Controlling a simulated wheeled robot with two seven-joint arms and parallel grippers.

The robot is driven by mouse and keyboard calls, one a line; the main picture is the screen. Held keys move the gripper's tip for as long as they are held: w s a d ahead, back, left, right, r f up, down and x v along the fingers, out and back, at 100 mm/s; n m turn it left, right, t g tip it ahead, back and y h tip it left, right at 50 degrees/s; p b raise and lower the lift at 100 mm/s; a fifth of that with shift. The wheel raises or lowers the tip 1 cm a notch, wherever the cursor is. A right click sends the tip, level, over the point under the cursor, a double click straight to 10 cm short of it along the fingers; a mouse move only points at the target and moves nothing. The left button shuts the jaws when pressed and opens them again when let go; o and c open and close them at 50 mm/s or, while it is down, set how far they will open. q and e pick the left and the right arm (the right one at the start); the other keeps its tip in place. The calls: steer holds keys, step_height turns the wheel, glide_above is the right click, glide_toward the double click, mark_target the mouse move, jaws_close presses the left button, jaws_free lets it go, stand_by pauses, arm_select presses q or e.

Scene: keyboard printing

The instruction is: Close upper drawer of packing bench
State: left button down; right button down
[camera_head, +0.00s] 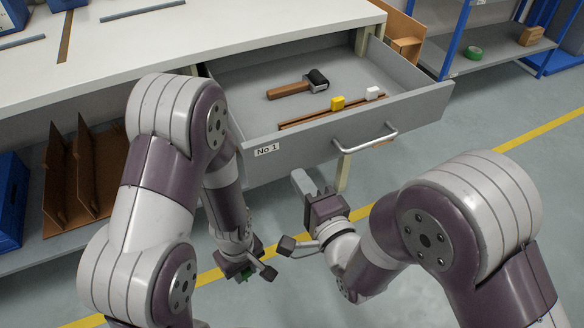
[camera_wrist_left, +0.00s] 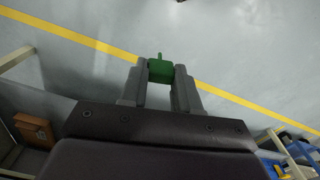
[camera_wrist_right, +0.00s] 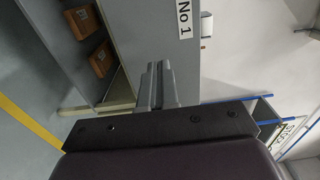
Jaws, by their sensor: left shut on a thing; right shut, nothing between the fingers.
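The grey upper drawer (camera_head: 285,150) of the packing bench (camera_head: 190,55) is pulled open, with a "No 1" label and a metal bar handle (camera_head: 365,141) on its front. My right gripper (camera_head: 299,178) is shut and empty, near the lower edge of the drawer front, left of the handle. In the right wrist view its fingers (camera_wrist_right: 157,84) point at the drawer front (camera_wrist_right: 165,35); I cannot tell whether they touch. My left gripper (camera_head: 245,274) is low over the floor, away from the drawer, shut on a small green object (camera_wrist_left: 160,71).
The drawer holds a hammer (camera_head: 298,86), a yellow item (camera_head: 338,103), a white item (camera_head: 373,93) and a brown strip. Brown dividers (camera_head: 85,175) and a blue crate (camera_head: 12,200) stand under the bench. A shelf (camera_head: 490,55) is at right. The floor in front is clear.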

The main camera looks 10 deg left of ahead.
mark_target(286, 157)
arm_select(q)
steer(key=shift+f+b, duration=0.3)
steer(key=shift+f, duration=0.1)
arm_select(e)
steer(key=shift+x, duration=2.15)
